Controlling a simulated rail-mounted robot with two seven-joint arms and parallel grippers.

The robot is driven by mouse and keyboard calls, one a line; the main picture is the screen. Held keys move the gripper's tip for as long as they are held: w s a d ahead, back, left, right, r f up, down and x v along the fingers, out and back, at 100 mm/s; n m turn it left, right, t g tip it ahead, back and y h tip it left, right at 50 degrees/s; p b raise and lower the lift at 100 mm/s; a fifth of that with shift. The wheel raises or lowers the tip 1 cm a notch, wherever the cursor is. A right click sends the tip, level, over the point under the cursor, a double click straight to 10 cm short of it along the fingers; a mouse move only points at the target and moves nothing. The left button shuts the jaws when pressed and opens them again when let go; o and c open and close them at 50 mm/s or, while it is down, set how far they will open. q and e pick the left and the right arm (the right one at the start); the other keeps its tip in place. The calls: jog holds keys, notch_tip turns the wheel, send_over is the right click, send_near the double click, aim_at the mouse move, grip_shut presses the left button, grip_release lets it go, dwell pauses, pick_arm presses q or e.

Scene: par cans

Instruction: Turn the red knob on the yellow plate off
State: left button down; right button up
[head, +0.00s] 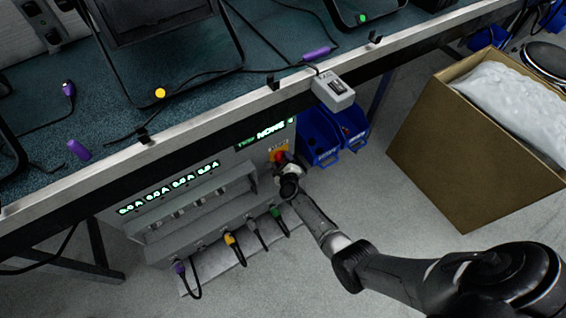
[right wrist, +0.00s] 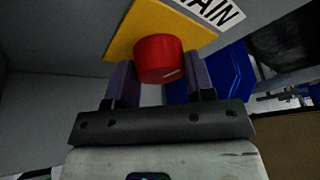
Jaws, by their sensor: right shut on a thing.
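The red knob (right wrist: 159,58) sits on the yellow plate (right wrist: 197,37), which is fixed to the front panel of a grey power unit. In the head view the red knob (head: 280,156) and the yellow plate (head: 277,148) show at the unit's upper right corner, partly hidden by my gripper. My right gripper (right wrist: 160,80) has one finger on each side of the knob and is shut on it; it also shows in the head view (head: 285,168). Part of a label reading "AIN" (right wrist: 222,11) is above the plate. My left gripper is not in view.
The power unit (head: 216,190) stands under the bench, with lit displays and colored plugs along its lower front. Blue bins (head: 318,137) are just right of it. A cardboard box (head: 455,140) stands farther right. The bench edge (head: 200,129) runs above the unit.

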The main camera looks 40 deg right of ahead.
jog(key=shift+f+n+h+b, duration=0.1)
jog(key=shift+n+h+b, duration=0.5)
jog(key=shift+n, duration=0.6)
jog(key=shift+n+t+h, duration=0.3)
jog(key=shift+n+t, duration=0.1)
jog(key=shift+n, duration=0.3)
jog(key=n+t, duration=0.1)
jog(key=n, duration=0.2)
jog(key=shift+n+t+h, duration=0.3)
jog(key=shift+h, duration=0.1)
jog(key=shift+w+n+t, duration=0.1)
jog(key=shift+n+t, duration=0.3)
jog(key=shift+n, duration=0.7)
jog(key=o, duration=0.9)
jog(key=shift+d, duration=0.1)
